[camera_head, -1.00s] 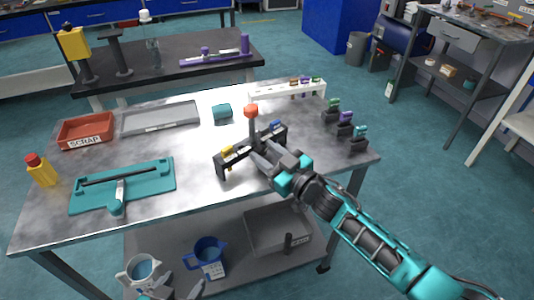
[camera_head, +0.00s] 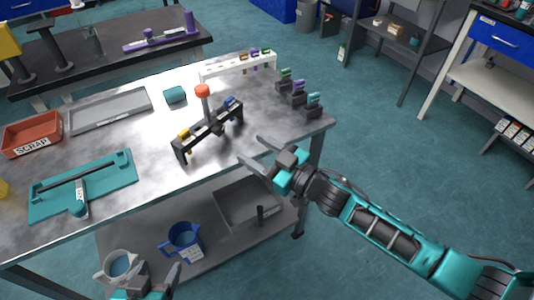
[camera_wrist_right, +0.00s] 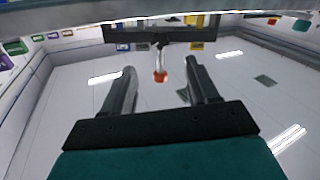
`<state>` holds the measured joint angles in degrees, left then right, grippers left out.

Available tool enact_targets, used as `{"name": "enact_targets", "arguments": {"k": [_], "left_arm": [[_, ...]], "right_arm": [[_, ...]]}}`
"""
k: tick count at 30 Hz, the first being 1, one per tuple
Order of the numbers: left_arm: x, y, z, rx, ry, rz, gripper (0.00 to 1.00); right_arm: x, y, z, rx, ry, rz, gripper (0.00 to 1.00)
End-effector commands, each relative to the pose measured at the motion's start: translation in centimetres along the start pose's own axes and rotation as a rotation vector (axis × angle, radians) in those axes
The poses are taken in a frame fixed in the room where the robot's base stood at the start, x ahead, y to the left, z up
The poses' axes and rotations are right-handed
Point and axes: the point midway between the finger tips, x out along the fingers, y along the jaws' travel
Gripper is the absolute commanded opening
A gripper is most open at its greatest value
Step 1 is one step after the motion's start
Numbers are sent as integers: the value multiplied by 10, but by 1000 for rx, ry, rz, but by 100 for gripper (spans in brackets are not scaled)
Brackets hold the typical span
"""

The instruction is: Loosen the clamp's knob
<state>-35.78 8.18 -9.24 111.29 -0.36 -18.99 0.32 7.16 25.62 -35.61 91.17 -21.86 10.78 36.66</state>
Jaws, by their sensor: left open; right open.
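A black clamp frame (camera_head: 195,142) stands on the metal table, with a yellow piece (camera_head: 184,134) and a blue piece (camera_head: 229,102) on it. A red knob (camera_head: 203,91) tops a grey stem at its middle. My right gripper (camera_head: 251,149) is open and empty, to the right of the frame and apart from it, near the table edge. In the right wrist view the red knob (camera_wrist_right: 161,76) appears upside down between the spread fingers, farther off. My left gripper (camera_head: 160,280) is open at the bottom edge, partly cut off.
A white rack (camera_head: 235,66) and several small coloured-topped holders (camera_head: 299,93) stand at the table's far right. A teal tool (camera_head: 80,187), a grey tray (camera_head: 110,108) and a red SCRAP bin (camera_head: 32,133) are at left. Jugs (camera_head: 183,240) sit on the lower shelf.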

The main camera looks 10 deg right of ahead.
Motion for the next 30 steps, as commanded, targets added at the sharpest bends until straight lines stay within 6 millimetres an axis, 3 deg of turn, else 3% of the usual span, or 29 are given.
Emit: {"name": "enact_targets", "arguments": {"k": [6, 16, 20, 25, 30], "left_arm": [[-1, 0, 1, 0, -7, -1, 69], [-1, 0, 2, 0, -10, 0, 69], [-1, 0, 3, -1, -11, 1, 59], [-1, 1, 3, -1, -11, 1, 59], [-1, 1, 2, -1, -11, 2, 59]], "right_arm": [[-25, 0, 0, 1, 1, -1, 59], [-28, 0, 0, 0, 2, 0, 59], [-30, -2, 2, 10, -5, 13, 59], [-52, -12, 24, 81, -91, 137, 59], [-106, -27, 67, 183, -298, 308, 59]]}}
